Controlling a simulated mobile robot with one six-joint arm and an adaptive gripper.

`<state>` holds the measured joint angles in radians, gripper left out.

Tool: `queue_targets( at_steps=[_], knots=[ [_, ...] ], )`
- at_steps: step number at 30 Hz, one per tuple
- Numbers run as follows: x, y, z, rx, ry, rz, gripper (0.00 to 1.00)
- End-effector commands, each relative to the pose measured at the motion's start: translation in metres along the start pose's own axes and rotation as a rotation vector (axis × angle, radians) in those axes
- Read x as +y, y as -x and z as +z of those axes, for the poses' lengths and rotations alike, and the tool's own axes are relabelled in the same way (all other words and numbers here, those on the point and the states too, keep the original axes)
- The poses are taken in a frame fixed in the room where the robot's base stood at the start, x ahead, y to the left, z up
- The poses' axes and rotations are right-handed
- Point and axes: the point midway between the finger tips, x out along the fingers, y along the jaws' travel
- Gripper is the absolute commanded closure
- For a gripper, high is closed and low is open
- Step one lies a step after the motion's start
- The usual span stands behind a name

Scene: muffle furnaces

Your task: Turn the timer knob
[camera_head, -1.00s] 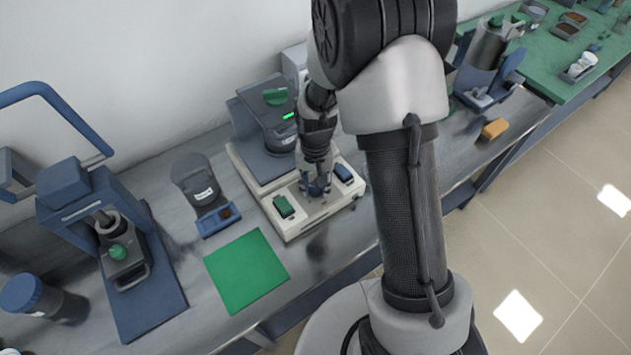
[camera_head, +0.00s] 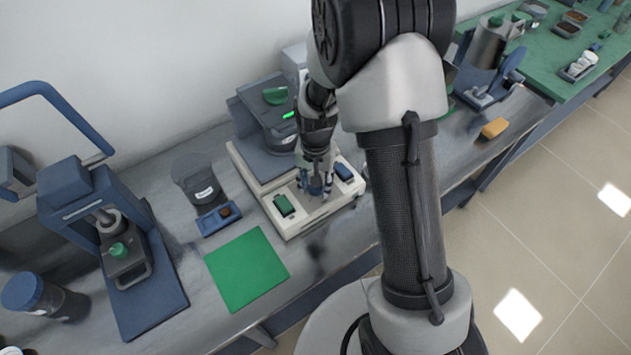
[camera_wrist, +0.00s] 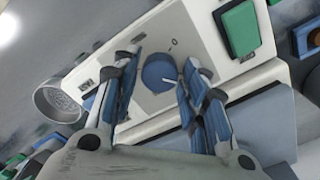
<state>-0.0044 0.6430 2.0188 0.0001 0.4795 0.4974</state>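The timer knob (camera_wrist: 160,74) is a round blue dial with a white pointer line, on the pale front panel (camera_wrist: 185,35) of a benchtop device. In the wrist view it lies between the two blue-padded fingers of my gripper (camera_wrist: 153,88). The fingers are apart, with a gap on the left of the knob; the right finger is close to its edge, and I cannot tell if it touches. In the head view my gripper (camera_head: 316,186) is over the device's front panel (camera_head: 308,212), between a green switch (camera_head: 284,205) and a dark blue switch (camera_head: 343,171). There my gripper hides most of the knob.
A green mat (camera_head: 246,269) lies on the bench left of the device. A blue tray (camera_head: 219,219), a jar (camera_head: 195,177) and a blue press (camera_head: 115,240) stand further left. A yellow block (camera_head: 494,129) lies on the right of the bench.

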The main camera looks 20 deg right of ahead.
Motion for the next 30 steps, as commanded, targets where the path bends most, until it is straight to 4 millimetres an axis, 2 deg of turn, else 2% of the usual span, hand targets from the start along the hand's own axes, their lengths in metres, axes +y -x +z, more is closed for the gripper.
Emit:
queue_targets(
  at_steps=[4, 13, 16, 20, 30],
  knots=[
    [0.0, 0.0, 0.0, 0.0, 0.0, 0.0, 0.47],
    [0.0, 0.001, 0.0, 0.0, 0.0, 0.0, 0.47],
    [0.0, 0.006, -0.001, 0.002, 0.0, -0.001, 0.47],
    [-0.001, 0.026, -0.001, 0.005, 0.0, -0.003, 0.47],
    [0.0, 0.096, -0.001, 0.004, 0.0, -0.002, 0.47]
  ],
)
